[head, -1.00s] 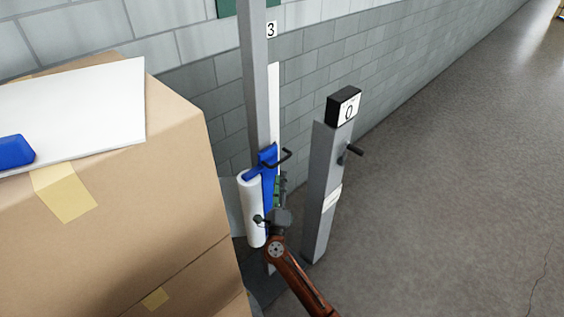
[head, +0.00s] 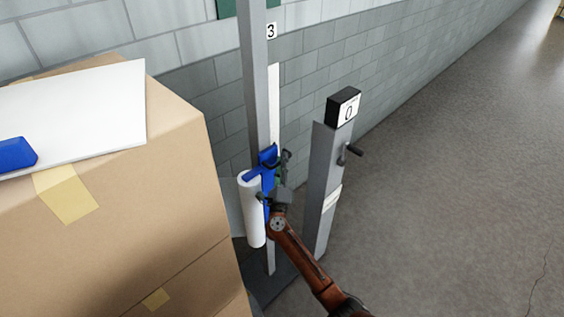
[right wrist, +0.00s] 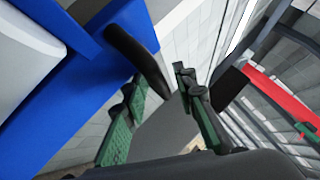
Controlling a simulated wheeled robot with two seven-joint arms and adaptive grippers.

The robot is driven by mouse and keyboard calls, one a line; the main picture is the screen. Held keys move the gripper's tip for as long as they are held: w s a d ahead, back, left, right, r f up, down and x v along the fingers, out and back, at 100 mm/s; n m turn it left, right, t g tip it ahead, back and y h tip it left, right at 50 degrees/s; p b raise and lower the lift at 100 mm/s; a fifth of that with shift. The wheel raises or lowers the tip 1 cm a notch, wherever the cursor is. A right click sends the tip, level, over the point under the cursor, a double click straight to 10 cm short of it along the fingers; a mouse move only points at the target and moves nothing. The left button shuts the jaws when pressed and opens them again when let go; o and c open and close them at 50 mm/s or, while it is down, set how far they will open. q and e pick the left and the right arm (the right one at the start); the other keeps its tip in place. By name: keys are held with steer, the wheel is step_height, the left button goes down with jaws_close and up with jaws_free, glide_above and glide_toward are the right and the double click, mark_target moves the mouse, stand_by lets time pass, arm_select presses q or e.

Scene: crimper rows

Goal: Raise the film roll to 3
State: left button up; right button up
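The white film roll (head: 252,210) hangs upright on a blue carriage (head: 267,156) low on a tall grey post (head: 256,90). The label 3 (head: 271,31) is high up beside the post. My right gripper (head: 286,158) is at the carriage's black handle, which it largely hides in the head view. In the right wrist view, the green-padded fingers (right wrist: 160,85) are apart. The black handle (right wrist: 138,58) reaches down from the blue carriage with its end between the fingertips. I cannot tell whether a finger touches it. My left gripper is not in view.
A grey pedestal (head: 323,185) with a black crank and a box reading 0 (head: 344,107) stands just right of my right arm. Stacked cardboard boxes (head: 150,220) with a white sheet fill the left. A block wall is behind; floor at right is clear.

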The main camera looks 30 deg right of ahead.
jaws_close()
stand_by(0.4)
